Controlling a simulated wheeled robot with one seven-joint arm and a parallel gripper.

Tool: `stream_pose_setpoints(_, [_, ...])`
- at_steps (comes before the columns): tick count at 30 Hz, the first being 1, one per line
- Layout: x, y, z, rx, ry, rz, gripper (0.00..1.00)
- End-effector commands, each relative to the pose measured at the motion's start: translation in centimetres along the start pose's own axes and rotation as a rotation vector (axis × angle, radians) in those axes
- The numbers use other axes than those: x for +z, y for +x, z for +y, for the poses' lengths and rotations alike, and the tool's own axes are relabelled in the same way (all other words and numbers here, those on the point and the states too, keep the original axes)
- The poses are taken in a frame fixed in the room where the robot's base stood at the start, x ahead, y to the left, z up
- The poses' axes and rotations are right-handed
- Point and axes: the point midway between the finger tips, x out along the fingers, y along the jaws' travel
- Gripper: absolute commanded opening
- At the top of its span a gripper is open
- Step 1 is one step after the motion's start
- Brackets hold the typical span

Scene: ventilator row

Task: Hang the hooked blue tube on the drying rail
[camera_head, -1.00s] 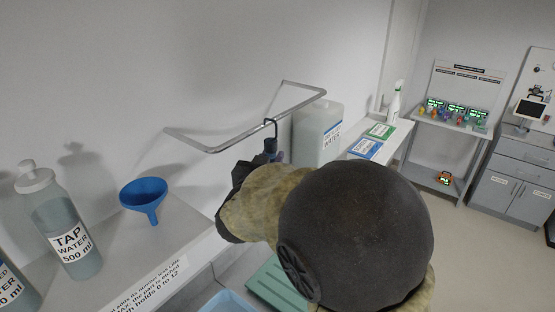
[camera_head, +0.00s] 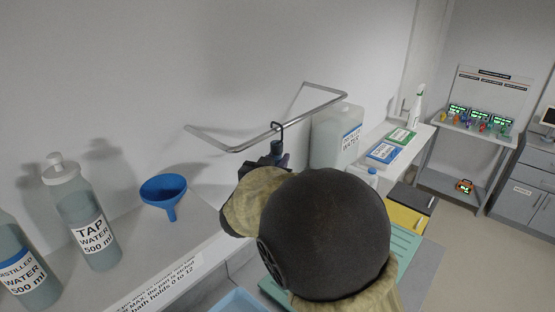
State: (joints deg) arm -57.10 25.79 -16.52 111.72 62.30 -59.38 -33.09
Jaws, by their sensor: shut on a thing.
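The drying rail (camera_head: 315,109) is a metal bar bent out from the wall above the counter. A dark hook (camera_head: 280,127) reaches up to the rail's front bar and appears to loop over it. Below the hook, the top of the blue tube (camera_head: 277,148) shows; the rest is hidden behind my arm. My gripper (camera_head: 272,161) is just under the rail, mostly hidden by my own arm, and is shut on the tube. I cannot tell whether the hook's weight rests on the bar.
A blue funnel (camera_head: 165,192) and a tap water bottle (camera_head: 83,218) stand on the counter at left. A distilled water bottle (camera_head: 24,265) is at far left. A large water canister (camera_head: 336,137) stands behind the rail's right end. A blue tray (camera_head: 240,303) lies below.

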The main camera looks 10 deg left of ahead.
Motion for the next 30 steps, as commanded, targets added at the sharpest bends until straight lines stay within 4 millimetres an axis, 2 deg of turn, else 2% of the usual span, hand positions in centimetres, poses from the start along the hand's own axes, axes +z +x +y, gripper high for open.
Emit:
stream_pose_setpoints(8, [0.1,0.0,0.0,0.0,0.0,0.0,0.0])
stream_pose_setpoints(9, [0.1,0.0,0.0,0.0,0.0,0.0,0.27])
stream_pose_setpoints(12, [0.1,0.0,0.0,0.0,0.0,0.0,0.47])
stream_pose_setpoints(13, [0.1,0.0,0.0,0.0,0.0,0.0,0.49])
stream_pose_setpoints(23, [0.1,-0.2,0.0,-0.001,0.0,0.0,0.49])
stream_pose_setpoints(26, [0.2,-0.9,-0.1,-0.002,0.001,0.0,0.49])
stream_pose_setpoints(30, [0.4,-3.0,-0.1,-0.004,0.002,0.0,0.49])
